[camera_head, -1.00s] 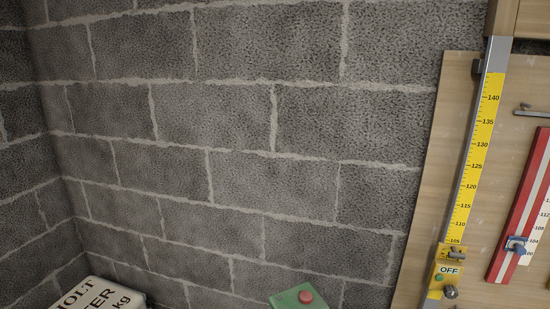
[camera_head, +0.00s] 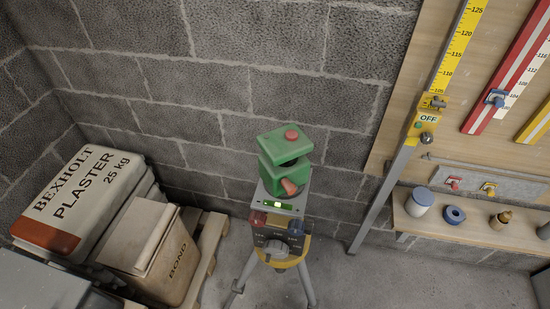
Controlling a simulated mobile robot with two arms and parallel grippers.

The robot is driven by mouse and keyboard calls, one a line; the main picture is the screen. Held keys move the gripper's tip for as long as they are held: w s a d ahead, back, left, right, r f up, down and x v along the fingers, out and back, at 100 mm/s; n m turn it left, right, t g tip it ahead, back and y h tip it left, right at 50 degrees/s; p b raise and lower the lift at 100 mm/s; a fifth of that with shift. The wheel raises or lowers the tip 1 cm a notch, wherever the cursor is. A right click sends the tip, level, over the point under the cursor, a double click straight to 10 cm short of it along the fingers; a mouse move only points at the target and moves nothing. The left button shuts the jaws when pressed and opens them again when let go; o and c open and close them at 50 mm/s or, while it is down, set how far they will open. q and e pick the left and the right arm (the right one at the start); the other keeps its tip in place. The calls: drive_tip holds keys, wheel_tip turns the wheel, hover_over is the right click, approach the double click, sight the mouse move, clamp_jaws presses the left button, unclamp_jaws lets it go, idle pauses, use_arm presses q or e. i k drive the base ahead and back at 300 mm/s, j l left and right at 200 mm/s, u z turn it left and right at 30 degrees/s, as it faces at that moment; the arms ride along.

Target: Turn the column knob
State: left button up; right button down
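A green laser-level-like device (camera_head: 282,160) with a red button on top sits on a grey head plate (camera_head: 285,203) with a lit bubble vial. Below it is a yellow and dark tripod head with a red knob (camera_head: 258,218) at left, a blue knob (camera_head: 296,227) at right and a round grey knob (camera_head: 277,249) at the front, over a marked scale. I cannot tell which of these is the column knob. The tripod legs (camera_head: 308,285) stand on the floor. Neither of my grippers is in view.
Plaster bags (camera_head: 75,200) and a bond container (camera_head: 165,255) stand on a pallet (camera_head: 208,245) at left. A yellow measuring staff (camera_head: 460,45) with an OFF box (camera_head: 428,118) stands at right. A shelf (camera_head: 450,235) holds small items. Concrete floor between is clear.

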sight(309, 225)
drive_tip(key=k+l, duration=0.55)
drive_tip(key=l+z, duration=0.2)
drive_tip(key=l, duration=0.35)
drive_tip(key=i+l+z, duration=0.2)
drive_tip(key=l, duration=0.3)
